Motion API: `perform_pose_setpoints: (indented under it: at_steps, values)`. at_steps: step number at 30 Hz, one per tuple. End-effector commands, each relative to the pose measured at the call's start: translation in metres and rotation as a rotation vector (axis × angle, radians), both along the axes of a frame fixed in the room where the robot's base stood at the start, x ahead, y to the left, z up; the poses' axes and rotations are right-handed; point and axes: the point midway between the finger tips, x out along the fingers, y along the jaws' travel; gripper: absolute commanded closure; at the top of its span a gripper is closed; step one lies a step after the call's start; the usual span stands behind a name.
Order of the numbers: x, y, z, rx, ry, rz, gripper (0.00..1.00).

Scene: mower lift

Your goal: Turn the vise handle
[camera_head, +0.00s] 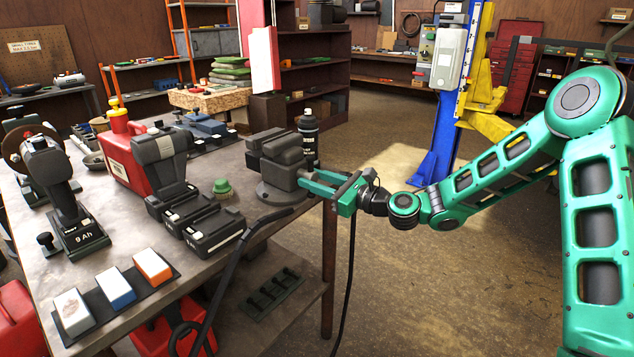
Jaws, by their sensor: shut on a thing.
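A dark grey vise (277,165) on a round base stands at the right edge of the workbench (215,256). My green gripper (318,187) reaches in from the right at the vise's front right side. Its fingers point left and are shut at the vise, where the handle would be. The handle itself is mostly hidden by the fingers, so its angle cannot be told.
A green-topped brush (222,188) and battery packs (212,230) lie left of the vise. A dark spray can (308,135) stands just behind it. A black cable hangs over the bench's front edge. The floor to the right is open up to the blue lift post (437,150).

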Motion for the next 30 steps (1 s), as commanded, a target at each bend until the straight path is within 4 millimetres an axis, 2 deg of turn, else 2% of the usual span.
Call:
perform_pose_setpoints:
  at_steps: [30]
  values:
    - [-0.0013, 0.0033, 0.0022, -0.588, -0.757, 0.008, 0.92]
